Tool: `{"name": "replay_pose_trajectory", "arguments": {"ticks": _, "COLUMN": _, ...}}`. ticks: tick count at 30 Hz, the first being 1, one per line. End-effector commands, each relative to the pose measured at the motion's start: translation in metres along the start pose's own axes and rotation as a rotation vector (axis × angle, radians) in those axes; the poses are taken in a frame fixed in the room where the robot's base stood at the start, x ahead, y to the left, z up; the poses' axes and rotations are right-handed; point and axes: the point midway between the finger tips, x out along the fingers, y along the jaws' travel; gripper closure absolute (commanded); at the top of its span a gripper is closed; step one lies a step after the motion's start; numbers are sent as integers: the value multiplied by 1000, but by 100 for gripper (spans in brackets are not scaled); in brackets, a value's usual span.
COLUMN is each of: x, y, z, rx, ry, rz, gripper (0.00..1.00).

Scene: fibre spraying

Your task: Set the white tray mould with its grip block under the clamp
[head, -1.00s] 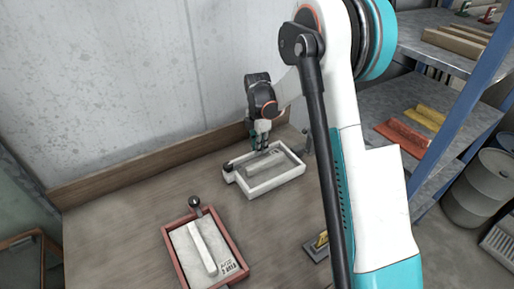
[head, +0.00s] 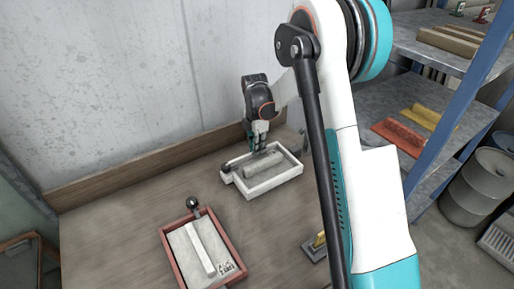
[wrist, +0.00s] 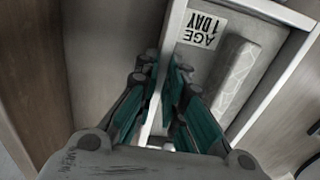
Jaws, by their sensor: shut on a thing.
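The white tray mould (head: 275,184) lies on the table near the back wall. It holds a grey slab with a pale raised bar (head: 264,167); the bar also shows in the wrist view (wrist: 238,75), beside an "AGE 1 DAY" label. My gripper (head: 258,150) is shut at the tray's far side. In the wrist view my gripper (wrist: 163,85) has its fingers on both sides of a white upright part of the tray; I cannot tell the grip block from the wall. A black knob (head: 226,167) sits at the tray's left end. I cannot clearly pick out the clamp.
A red tray (head: 236,251) with a slab, a white bar and a black knob (head: 192,202) lies in front, to the left. A yellow-handled tool (head: 319,241) lies near my arm. A metal shelf (head: 430,105) stands at the right. The table's left side is clear.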

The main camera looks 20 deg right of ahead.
Motion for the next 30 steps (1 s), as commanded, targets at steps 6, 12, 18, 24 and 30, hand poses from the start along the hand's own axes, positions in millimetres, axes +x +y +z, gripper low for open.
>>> {"name": "replay_pose_trajectory", "arguments": {"ticks": 6, "x": 9, "y": -3, "z": 0, "rx": 1, "ry": 0, "rz": -7, "gripper": 100}}
{"name": "replay_pose_trajectory", "arguments": {"ticks": 12, "x": 11, "y": -3, "z": 0, "rx": 1, "ry": 1, "rz": -7, "gripper": 100}}
{"name": "replay_pose_trajectory", "arguments": {"ticks": 18, "x": 14, "y": -2, "z": 0, "rx": 1, "ry": 1, "rz": -8, "gripper": 100}}
{"name": "replay_pose_trajectory", "arguments": {"ticks": 24, "x": 14, "y": -2, "z": 0, "rx": 1, "ry": 1, "rz": -8, "gripper": 100}}
{"name": "replay_pose_trajectory", "arguments": {"ticks": 30, "x": 14, "y": -2, "z": 0, "rx": 1, "ry": 1, "rz": -7, "gripper": 70}}
